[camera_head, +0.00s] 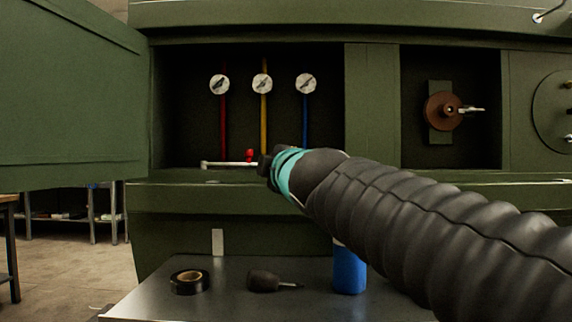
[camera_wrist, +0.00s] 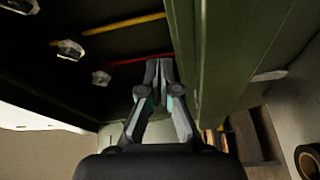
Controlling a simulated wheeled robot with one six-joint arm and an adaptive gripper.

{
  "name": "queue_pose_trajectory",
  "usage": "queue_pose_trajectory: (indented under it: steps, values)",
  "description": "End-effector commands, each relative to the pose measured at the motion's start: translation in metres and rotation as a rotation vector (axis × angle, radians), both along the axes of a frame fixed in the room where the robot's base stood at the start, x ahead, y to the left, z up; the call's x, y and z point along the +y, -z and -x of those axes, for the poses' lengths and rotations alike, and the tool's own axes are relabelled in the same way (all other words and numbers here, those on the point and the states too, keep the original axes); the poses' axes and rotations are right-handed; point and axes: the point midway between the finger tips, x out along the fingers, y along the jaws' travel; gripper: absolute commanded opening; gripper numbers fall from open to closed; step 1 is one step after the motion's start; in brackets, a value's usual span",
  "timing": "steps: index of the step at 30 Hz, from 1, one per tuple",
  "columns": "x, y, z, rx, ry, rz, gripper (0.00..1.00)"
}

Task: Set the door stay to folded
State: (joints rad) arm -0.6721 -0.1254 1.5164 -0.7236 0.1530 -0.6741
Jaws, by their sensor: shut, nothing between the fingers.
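A thin pale rod (camera_head: 228,164), which looks like the door stay, lies level along the sill of the left bay. A small red knob (camera_head: 250,155) stands near its right end. The open green door (camera_head: 70,95) is swung out at the left. My gripper (camera_head: 264,166) is at the sill by the rod's right end; I cannot tell if it touches. In the wrist view my gripper (camera_wrist: 158,72) has its fingers together with nothing between them, close to the green sill edge (camera_wrist: 212,60). I cannot make out the rod there.
Gauges (camera_head: 262,83) with red, yellow and blue pipes stand behind in the bay. A right bay holds a brown round valve (camera_head: 441,111). Below, a grey table (camera_head: 220,300) carries a tape roll (camera_head: 190,281), a dark-handled tool (camera_head: 264,281) and a blue container (camera_head: 349,270).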

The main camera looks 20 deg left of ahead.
Motion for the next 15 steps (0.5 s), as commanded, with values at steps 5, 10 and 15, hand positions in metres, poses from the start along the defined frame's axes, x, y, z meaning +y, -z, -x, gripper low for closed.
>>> queue_pose_trajectory:
  steps: [5, 10, 15]
  values:
    - [-0.002, 0.0, 0.004, 0.0, 0.0, 0.0, 0.0]
    - [-0.013, 0.0, 0.021, -0.002, -0.001, -0.001, 0.0]
    - [-0.03, 0.002, 0.046, -0.002, -0.001, -0.001, 0.0]
